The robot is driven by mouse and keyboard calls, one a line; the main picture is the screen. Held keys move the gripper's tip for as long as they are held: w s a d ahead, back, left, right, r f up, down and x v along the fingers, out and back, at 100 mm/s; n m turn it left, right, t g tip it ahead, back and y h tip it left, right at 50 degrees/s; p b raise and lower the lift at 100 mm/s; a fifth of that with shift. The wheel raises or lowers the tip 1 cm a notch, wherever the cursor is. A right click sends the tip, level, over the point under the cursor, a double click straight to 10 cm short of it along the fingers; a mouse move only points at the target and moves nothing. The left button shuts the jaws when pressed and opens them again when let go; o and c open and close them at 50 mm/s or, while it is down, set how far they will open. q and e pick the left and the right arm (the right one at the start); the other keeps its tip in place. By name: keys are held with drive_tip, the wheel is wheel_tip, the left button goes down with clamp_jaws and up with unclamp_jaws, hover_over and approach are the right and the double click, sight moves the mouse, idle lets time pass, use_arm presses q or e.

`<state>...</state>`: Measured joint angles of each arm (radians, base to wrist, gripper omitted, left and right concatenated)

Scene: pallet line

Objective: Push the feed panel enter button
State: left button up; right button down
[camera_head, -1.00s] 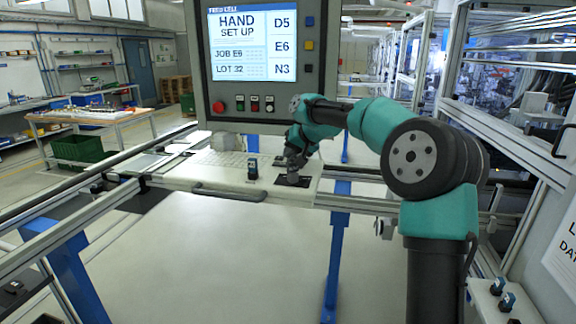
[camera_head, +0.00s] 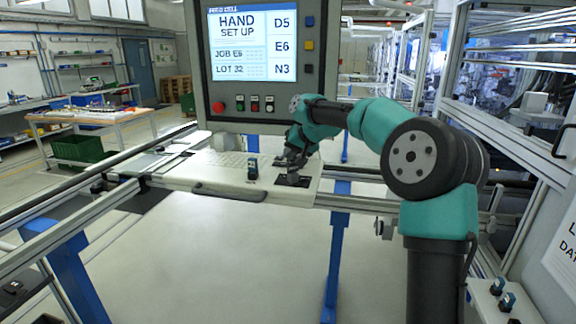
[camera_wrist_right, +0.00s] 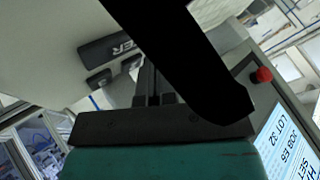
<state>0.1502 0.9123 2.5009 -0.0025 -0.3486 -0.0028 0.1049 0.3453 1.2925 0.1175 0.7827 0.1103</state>
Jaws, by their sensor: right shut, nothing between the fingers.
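The feed panel is a light shelf (camera_head: 225,178) under the screen. A dark plate (camera_head: 303,183) lies near its right end. My right gripper (camera_head: 290,173) is shut and empty, pointing down over this plate. In the right wrist view a black label (camera_wrist_right: 112,48) ends in the letters "ER", and a smaller dark piece (camera_wrist_right: 98,80) lies below it. The gripper's fingers (camera_wrist_right: 148,85) are close beside both, and a black shape hides part of the label. I cannot tell whether the fingertips touch the button. My left gripper is out of view.
The screen box (camera_head: 262,95) rises behind, with a red knob (camera_head: 218,107) and several small buttons. A handle (camera_head: 228,195) runs along the shelf's front edge.

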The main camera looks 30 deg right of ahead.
drive_tip(key=shift+f, duration=0.15)
drive_tip(key=shift+f, duration=0.75)
idle(1.0)
drive_tip(key=shift+r, duration=0.9)
drive_tip(key=shift+r, duration=2.55)
